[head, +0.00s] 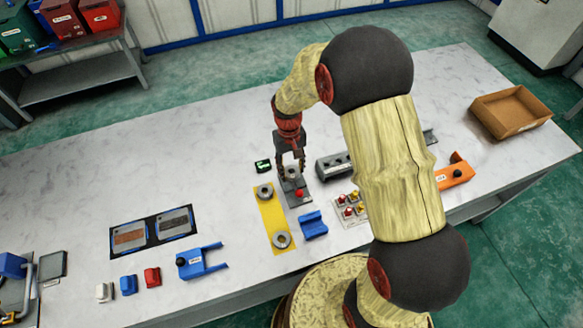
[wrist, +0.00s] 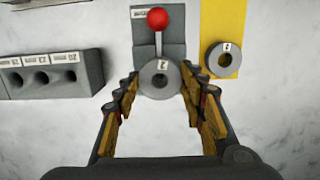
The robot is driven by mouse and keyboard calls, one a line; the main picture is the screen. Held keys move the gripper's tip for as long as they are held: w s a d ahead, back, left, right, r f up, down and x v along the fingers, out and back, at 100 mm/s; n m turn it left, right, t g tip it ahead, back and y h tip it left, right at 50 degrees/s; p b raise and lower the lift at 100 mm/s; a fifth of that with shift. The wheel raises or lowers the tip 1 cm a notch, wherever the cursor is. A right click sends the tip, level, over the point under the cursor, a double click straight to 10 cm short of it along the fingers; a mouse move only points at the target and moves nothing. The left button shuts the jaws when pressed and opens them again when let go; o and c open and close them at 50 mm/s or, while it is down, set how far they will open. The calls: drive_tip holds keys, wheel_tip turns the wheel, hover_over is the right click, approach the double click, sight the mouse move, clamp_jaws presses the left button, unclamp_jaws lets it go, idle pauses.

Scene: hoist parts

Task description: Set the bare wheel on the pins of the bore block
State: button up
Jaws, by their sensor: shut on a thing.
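A grey wheel (wrist: 153,84) with a central hole and a small white tag sits between my fingertips in the wrist view. My gripper (wrist: 160,85) is shut on this wheel; it also shows in the head view (head: 292,168). The wheel is at the end of a grey plate (wrist: 143,42) with a red-knobbed lever; I cannot tell if it touches the plate. The dark grey block with a row of bores (wrist: 50,72) lies to the left in the wrist view, and right of my gripper in the head view (head: 333,165). No pins on it are clear.
A yellow strip (head: 270,215) carries two other grey wheels (head: 264,191) (head: 281,240). A blue bracket (head: 313,225) and a tray of red and yellow knobs (head: 350,209) lie nearby. An orange bracket (head: 453,174) and a cardboard box (head: 510,110) are right. The table's back left is clear.

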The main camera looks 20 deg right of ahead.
drive_tip(key=shift+f+b, duration=0.5)
drive_tip(key=shift+f, duration=0.85)
idle(1.5)
drive_tip(key=o, duration=1.6)
drive_tip(key=shift+c, duration=0.2)
drive_tip(key=shift+r, duration=0.1)
drive_tip(key=shift+r+p, duration=2.65)
drive_tip(key=shift+r, duration=0.8)
